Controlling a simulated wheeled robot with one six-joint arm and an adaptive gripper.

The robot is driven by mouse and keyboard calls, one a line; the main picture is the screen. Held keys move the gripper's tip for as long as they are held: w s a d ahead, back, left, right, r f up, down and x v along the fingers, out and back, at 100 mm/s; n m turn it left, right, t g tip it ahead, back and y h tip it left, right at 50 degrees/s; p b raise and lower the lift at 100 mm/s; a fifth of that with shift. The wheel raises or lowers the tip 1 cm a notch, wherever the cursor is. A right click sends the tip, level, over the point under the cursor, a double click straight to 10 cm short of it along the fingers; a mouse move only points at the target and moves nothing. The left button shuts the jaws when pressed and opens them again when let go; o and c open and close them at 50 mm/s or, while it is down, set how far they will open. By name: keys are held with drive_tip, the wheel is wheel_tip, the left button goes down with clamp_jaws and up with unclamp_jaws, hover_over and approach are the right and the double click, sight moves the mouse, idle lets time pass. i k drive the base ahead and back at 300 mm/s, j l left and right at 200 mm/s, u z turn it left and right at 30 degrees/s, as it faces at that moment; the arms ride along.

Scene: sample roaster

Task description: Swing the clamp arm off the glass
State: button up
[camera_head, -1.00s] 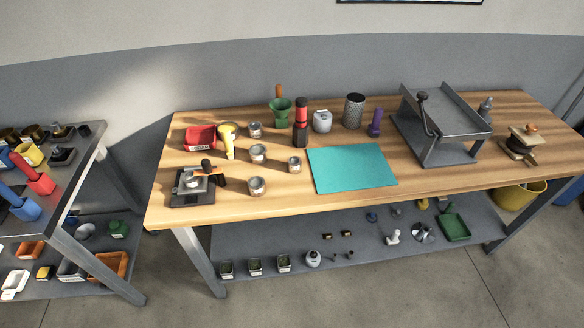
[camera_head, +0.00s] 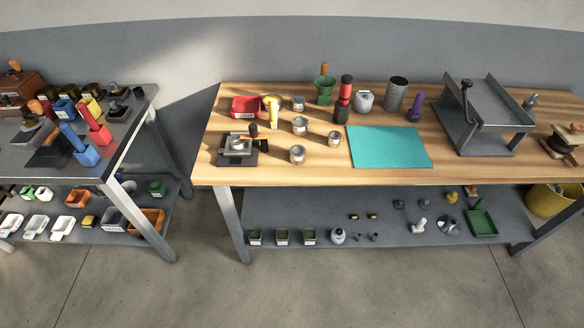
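A small dark fixture (camera_head: 226,159) sits at the front left corner of the wooden table, with a round silvery piece (camera_head: 238,144) on top. A second lever with a black knob (camera_head: 466,84) stands on a grey sloped tray (camera_head: 497,101) at the right. My gripper is not in view.
A dark metal bench (camera_head: 75,176) stands left, with a gap between. Floor (camera_head: 330,290) in front is clear.

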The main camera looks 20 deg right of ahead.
sight(253, 128)
drive_tip(key=i+l, duration=0.2)
drive_tip(key=l, duration=0.15)
drive_tip(key=i+l+u, duration=0.1)
drive_tip(key=l, duration=0.2)
drive_tip(key=i+l, duration=0.25)
drive_tip(key=l+u, duration=0.05)
drive_tip(key=l, duration=0.05)
